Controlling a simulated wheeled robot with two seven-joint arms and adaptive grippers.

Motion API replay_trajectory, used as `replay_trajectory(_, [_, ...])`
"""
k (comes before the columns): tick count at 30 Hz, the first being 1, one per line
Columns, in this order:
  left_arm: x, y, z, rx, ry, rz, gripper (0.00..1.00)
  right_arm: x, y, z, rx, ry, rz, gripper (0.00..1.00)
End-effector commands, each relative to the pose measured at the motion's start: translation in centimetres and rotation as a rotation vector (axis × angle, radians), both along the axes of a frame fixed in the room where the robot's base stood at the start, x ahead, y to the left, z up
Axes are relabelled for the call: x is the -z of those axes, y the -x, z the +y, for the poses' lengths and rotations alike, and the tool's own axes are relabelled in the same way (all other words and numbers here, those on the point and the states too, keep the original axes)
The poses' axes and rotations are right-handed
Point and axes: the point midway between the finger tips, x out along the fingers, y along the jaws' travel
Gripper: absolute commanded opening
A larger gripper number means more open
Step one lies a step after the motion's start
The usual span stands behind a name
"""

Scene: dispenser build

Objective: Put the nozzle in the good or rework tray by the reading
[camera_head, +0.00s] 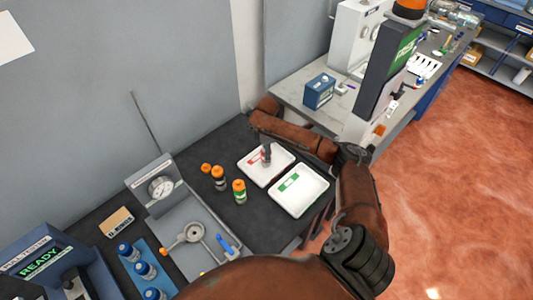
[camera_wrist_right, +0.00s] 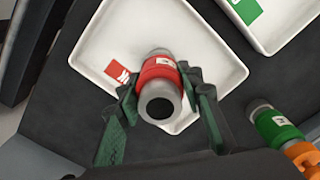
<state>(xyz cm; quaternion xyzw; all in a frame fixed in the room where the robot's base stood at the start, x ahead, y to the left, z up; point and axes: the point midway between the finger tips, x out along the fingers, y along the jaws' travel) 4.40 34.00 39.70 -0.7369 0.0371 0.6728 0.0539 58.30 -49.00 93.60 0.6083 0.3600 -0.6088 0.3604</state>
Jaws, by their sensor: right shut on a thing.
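My right gripper (camera_head: 266,146) is shut on the nozzle (camera_wrist_right: 160,88), a grey cylinder with a red band and a dark open end. The fingers grip its sides, and it is over the white tray with a red label (camera_head: 270,178), which also shows in the right wrist view (camera_wrist_right: 105,40). I cannot tell whether the nozzle touches the tray floor. The white tray with a green label (camera_head: 312,198) lies beside it, with nothing in it. A dial gauge (camera_head: 160,188) stands at the left; its reading is too small to tell. My left gripper is out of view.
A green-banded, orange-capped bottle (camera_head: 239,191) stands close to the red-label tray, with other orange-capped items (camera_head: 218,176) behind. A grey fixture (camera_head: 194,240) and blue-capped bottles (camera_head: 144,270) are at the left. A blue box (camera_head: 319,91) sits on the back bench.

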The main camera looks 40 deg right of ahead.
Motion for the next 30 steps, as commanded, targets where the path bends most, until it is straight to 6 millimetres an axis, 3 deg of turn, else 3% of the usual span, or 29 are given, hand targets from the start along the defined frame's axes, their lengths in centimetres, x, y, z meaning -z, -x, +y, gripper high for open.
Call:
replay_trajectory(3, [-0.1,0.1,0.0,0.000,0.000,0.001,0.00,0.0,-0.1,0.0,0.000,0.000,-0.002,0.00])
replay_trajectory(4, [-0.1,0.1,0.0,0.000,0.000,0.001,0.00,0.2,0.0,0.0,0.000,0.000,0.001,0.35])
replay_trajectory(11, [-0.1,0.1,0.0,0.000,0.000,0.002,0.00,0.2,0.0,0.0,0.000,0.000,0.001,0.51])
replay_trajectory(22, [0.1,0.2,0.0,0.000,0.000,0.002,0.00,-0.2,0.0,0.0,0.000,0.000,-0.001,0.52])
replay_trajectory(30, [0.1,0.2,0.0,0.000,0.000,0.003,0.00,-5.0,-0.1,-0.1,-0.001,0.001,-0.004,0.52])
